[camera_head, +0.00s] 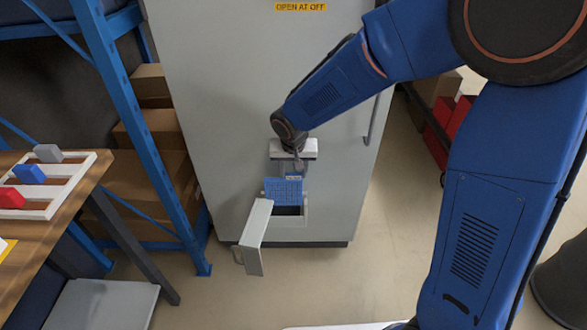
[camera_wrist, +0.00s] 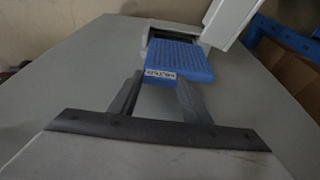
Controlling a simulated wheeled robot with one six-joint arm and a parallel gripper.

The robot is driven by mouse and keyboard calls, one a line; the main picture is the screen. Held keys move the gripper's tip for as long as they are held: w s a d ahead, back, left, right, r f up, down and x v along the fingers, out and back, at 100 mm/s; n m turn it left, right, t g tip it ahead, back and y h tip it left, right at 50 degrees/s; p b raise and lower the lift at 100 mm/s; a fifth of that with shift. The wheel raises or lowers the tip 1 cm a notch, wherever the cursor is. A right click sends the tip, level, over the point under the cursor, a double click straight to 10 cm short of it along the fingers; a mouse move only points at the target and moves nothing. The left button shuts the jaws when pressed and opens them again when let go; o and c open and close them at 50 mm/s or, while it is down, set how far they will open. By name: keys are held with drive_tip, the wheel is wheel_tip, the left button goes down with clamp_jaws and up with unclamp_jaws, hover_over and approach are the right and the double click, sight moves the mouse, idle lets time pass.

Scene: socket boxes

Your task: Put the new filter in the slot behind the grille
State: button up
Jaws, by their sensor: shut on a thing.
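The new filter is a blue ribbed block (camera_head: 283,190) with a white label on its near end. It also shows in the wrist view (camera_wrist: 192,58). My gripper (camera_wrist: 158,84) is shut on its labelled end, one finger on each side. The grille (camera_head: 257,236) is a pale hinged cover, swung open at the left of the slot. The slot (camera_head: 289,211) is a dark framed opening low on the grey cabinet. The filter's far end is at the slot mouth; I cannot tell whether it is inside. In the wrist view the grille (camera_wrist: 228,18) stands beside the filter.
The grey cabinet (camera_head: 230,120) stands on open floor. A blue rack (camera_head: 150,130) with cardboard boxes is close at its left. A wooden table (camera_head: 50,235) at the left bears a white tray (camera_head: 82,178) with coloured blocks. Red bins (camera_head: 440,125) lie right of the cabinet.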

hover_over(294, 194)
drive_tip(key=shift+s+a+f, duration=0.1)
drive_tip(key=shift+f, duration=2.75)
drive_tip(key=shift+f, duration=2.55)
drive_tip(key=o, duration=1.1)
drive_tip(key=shift+r, duration=0.1)
drive_tip(key=v, duration=1.7)
